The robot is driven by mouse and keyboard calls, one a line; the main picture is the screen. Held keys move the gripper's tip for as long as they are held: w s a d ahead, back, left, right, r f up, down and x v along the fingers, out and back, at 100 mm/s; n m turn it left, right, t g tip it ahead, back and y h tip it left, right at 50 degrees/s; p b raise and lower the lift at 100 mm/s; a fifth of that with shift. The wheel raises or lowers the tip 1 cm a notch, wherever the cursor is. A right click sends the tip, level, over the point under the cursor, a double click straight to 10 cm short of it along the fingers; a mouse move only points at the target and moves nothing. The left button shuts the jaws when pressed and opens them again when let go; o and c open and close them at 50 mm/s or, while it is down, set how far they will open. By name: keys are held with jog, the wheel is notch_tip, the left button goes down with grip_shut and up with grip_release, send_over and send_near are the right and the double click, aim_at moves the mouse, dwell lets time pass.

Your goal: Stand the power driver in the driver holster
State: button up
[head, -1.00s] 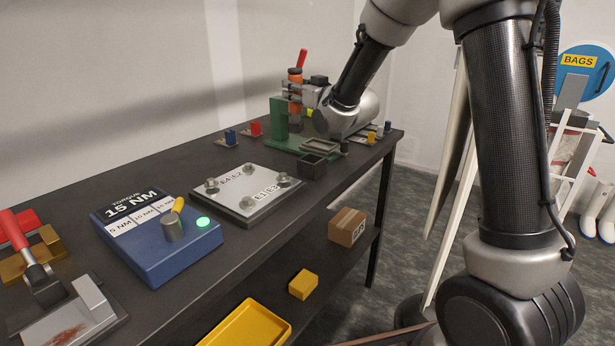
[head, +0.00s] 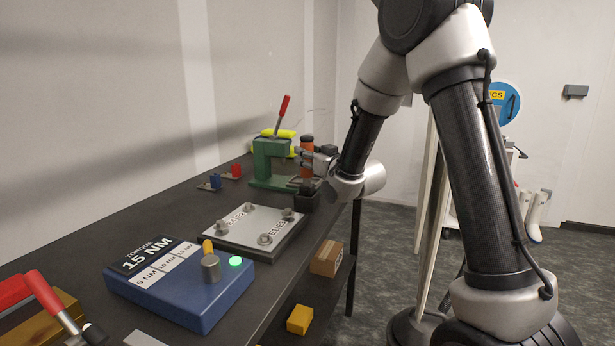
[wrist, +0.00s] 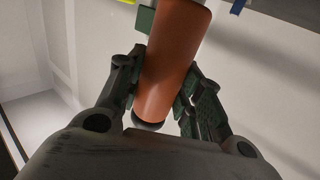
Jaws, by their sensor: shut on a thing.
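The power driver (head: 306,172) is an orange cylinder with a dark top. It is upright or nearly so in the head view, and its orange body (wrist: 172,62) looks tilted in the wrist view. My gripper (head: 307,160) is shut on it, with a finger on each side of the body in the wrist view (wrist: 163,90). What looks like the driver holster, a small dark square box (head: 308,198), stands near the bench's right edge, just below the driver in the picture. Its opening and the driver's lower end are not clear, so I cannot tell whether they touch.
A green press (head: 268,163) with a red lever stands just left of the driver. A bolted plate (head: 252,230) and a blue torque box (head: 180,285) reading 15 NM lie nearer. Small blue and red pieces (head: 236,171) sit left of the press. A cardboard box (head: 327,258) is on the lower shelf.

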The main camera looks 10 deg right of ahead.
notch_tip(320, 180, down, 4)
jog(key=shift+f, duration=0.15)
dwell(0.3)
jog(key=o, duration=1)
jog(key=shift+f, duration=0.1)
